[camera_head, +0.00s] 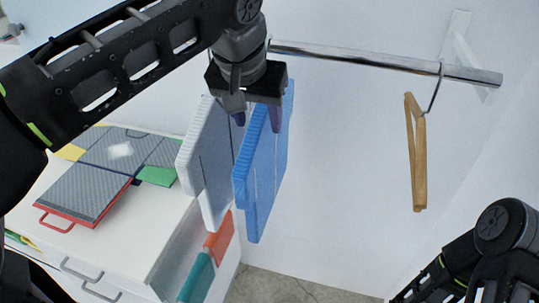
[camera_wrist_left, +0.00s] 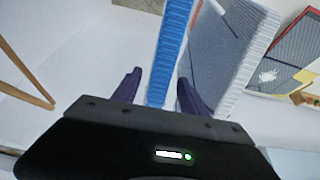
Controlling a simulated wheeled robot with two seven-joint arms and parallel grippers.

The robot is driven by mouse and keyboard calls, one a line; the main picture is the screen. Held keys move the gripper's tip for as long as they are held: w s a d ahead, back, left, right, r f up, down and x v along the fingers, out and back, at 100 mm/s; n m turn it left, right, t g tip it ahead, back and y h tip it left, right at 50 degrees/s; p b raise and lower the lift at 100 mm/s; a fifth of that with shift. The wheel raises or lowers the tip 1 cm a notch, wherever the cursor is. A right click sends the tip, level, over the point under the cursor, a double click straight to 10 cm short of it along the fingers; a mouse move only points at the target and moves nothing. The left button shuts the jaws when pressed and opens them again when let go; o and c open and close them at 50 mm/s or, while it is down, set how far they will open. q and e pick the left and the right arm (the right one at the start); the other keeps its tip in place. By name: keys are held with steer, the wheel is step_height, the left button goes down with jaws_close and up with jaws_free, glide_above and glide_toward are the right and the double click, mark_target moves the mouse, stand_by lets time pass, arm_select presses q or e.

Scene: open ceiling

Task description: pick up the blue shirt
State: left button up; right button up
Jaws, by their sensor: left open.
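The blue shirt (camera_head: 266,180) hangs as a flat, ribbed-edged panel below the metal rail. In the left wrist view, the blue shirt (camera_wrist_left: 168,45) runs between the two purple fingers. My left gripper (camera_head: 257,121) is open at the upper part of the shirt, one finger on each side. The left wrist view shows this gripper (camera_wrist_left: 158,92) with gaps beside the shirt, so it does not look clamped. The top of the shirt is hidden behind my gripper in the head view. Part of my right arm shows at the lower right; its gripper is not visible.
A white-grey garment (camera_head: 208,160) hangs close beside the blue shirt. An empty wooden hanger (camera_head: 415,155) hangs on the rail (camera_head: 350,57) to the right. A white dresser (camera_head: 130,235) carries folded clothes (camera_head: 90,190). Orange and teal items (camera_head: 197,278) show beside it. Between shirt and hanger is free.

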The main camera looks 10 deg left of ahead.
mark_target(269, 136)
arm_select(q)
steer(key=shift+b+x, duration=0.5)
steer(key=shift+x, duration=0.55)
steer(key=shift+w+f+p, duration=0.1)
steer(key=shift+f+p, duration=0.15)
steer(key=shift+p, duration=0.1)
steer(key=p+x, duration=0.1)
steer(key=x, duration=0.2)
steer(key=shift+w+f, duration=0.1)
steer(key=shift+f, duration=0.15)
steer(key=shift+w+f, duration=0.25)
steer(key=shift+f, duration=0.2)
steer(key=shift+c, duration=0.3)
